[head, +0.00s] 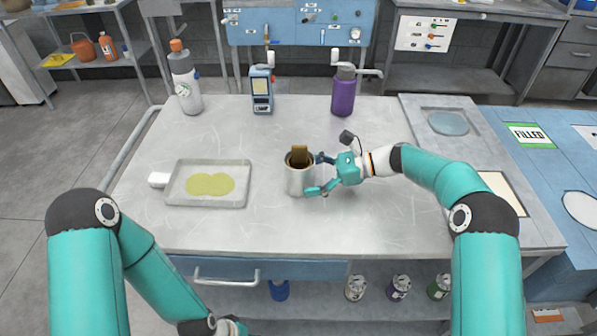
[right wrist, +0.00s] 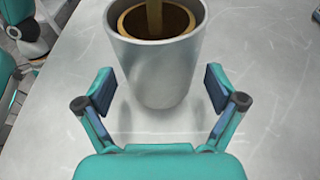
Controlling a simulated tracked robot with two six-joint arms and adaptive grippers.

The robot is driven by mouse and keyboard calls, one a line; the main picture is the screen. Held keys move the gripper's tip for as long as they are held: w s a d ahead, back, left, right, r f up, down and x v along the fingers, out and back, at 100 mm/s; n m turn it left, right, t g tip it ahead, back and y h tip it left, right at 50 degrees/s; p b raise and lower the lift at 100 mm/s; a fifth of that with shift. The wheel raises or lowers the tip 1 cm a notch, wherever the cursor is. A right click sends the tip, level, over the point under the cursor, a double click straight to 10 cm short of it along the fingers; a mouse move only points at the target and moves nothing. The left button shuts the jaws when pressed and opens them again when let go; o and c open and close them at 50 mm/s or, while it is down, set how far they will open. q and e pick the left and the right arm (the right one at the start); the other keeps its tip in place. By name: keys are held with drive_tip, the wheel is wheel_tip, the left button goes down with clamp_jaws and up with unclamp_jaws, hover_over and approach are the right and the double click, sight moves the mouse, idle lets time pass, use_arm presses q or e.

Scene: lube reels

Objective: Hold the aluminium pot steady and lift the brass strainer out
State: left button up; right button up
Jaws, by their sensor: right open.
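The aluminium pot (head: 299,183) stands upright near the middle of the bench. The brass strainer (head: 299,153) sits inside it, its flat handle rising above the rim. In the right wrist view, the pot (right wrist: 155,75) is at top centre, with the strainer's brass rim and upright handle (right wrist: 154,14) in its mouth. My right gripper (head: 315,174) comes in from the right, open. Its fingers are on either side of the pot's near wall, with visible gaps in the right wrist view (right wrist: 159,89). My left arm is low at the left; its gripper is not seen.
A shallow tray (head: 176,192) with a yellowish patch lies left of the pot. A white bottle (head: 187,88), a blue device (head: 262,92) and a purple bottle (head: 343,94) stand along the back. Bench in front of the pot is clear. Several cans sit below.

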drive_tip(key=shift+a+f, duration=0.2)
drive_tip(key=shift+a, duration=0.45)
drive_tip(key=c, duration=0.8)
